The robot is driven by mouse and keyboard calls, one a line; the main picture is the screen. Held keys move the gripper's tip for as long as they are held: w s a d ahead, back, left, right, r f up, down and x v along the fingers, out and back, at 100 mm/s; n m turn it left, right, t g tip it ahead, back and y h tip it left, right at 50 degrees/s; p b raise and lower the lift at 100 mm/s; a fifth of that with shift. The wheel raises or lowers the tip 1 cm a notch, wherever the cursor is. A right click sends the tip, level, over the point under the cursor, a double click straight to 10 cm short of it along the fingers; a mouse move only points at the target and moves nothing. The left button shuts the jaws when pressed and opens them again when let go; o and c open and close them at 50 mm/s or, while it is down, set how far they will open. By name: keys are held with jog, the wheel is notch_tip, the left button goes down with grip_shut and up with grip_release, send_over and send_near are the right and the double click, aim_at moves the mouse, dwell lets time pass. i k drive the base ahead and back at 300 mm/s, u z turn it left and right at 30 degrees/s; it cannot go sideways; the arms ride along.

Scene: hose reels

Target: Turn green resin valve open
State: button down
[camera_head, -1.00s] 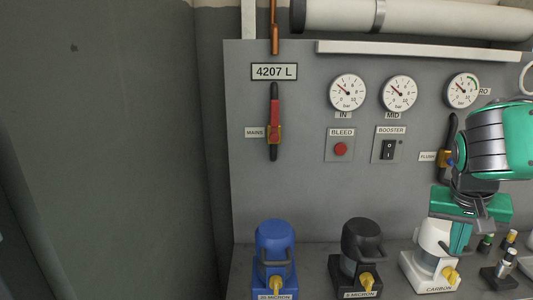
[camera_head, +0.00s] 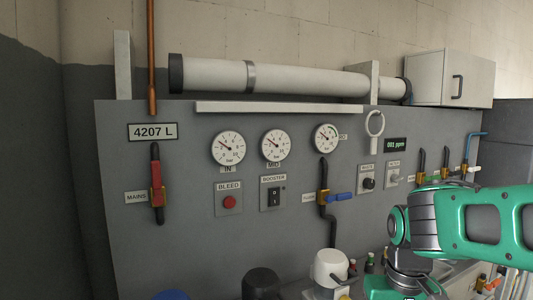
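I cannot identify a green resin valve for certain. Several dark pipes with yellow-brass valve bodies stand at the right of the grey panel, one of them a valve (camera_head: 421,178) near my arm; their labels are too small to read. Small dark fittings with coloured caps (camera_head: 370,262) stand low, just left of my wrist. My teal and grey arm covers the lower right. My gripper (camera_head: 380,288) shows only its teal upper part at the bottom edge; its fingers are cut off, so its opening and contents are hidden.
The grey panel (camera_head: 110,200) carries a red MAINS valve (camera_head: 157,195), a blue-handled valve (camera_head: 340,197), gauges (camera_head: 276,145), a BLEED button (camera_head: 229,202) and a BOOSTER switch (camera_head: 273,196). A white filter housing (camera_head: 328,265) and a black one (camera_head: 261,283) stand below.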

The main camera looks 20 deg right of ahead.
aim_at(438, 177)
jog(key=z, duration=1.8)
jog(key=k, duration=0.4)
jog(key=u, duration=0.6)
jog(key=i, duration=0.9)
jog(key=z, duration=0.05)
